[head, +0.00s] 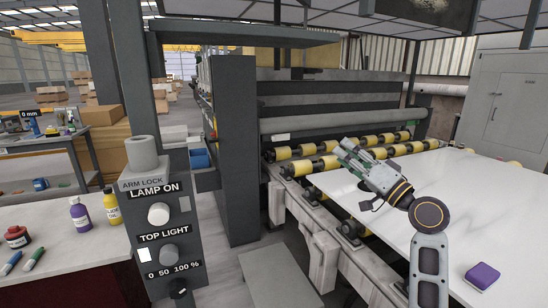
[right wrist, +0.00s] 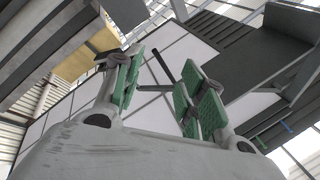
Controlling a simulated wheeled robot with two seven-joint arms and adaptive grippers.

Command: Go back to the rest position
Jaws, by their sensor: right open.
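My right gripper (head: 346,158) is in the middle of the head view, above the left edge of the white slab (head: 440,205). Its arm comes up from the lower right. In the right wrist view its two green-padded fingers (right wrist: 160,88) stand apart with nothing between them. Behind them are the roof panels and dark beams. My left gripper is not in the head view.
The slab lies on a roller machine with yellow rollers (head: 295,169). A purple block (head: 482,276) sits on the slab at right. A grey control post (head: 165,225) with knobs stands left of centre. A bench (head: 70,240) at left holds bottles and markers.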

